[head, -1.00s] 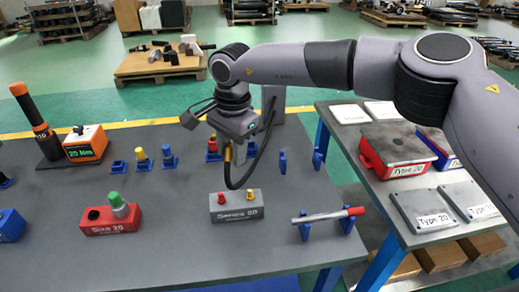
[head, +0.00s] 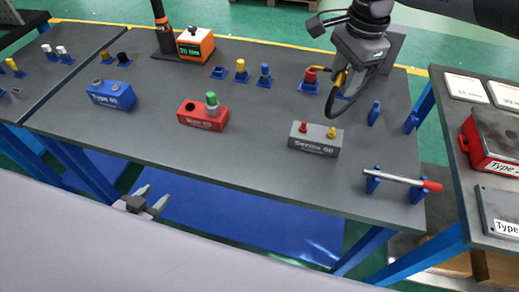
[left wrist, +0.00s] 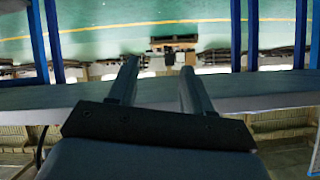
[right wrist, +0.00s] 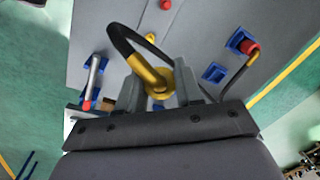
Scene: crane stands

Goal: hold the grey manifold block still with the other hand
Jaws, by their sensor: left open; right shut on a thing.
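The grey manifold block (head: 312,146), with a red and a yellow fitting on top, sits upright near the table's front edge in the head view. My right gripper (head: 343,70) is above and behind it, shut on a yellow elbow fitting with a black hose. The yellow elbow (right wrist: 158,80) shows between the fingers in the right wrist view; the hose loops down beside the block in the head view. My left gripper (head: 146,202) is open and empty, out in front of the table edge, left of and apart from the block. Its open fingers (left wrist: 158,85) also show in the left wrist view.
A red block (head: 203,120) and a blue block (head: 111,94) stand left of the grey one. A red-ended rod (head: 402,179) rests on blue holders at right. Several blue holders with caps line the back. A side table (head: 455,170) stands right.

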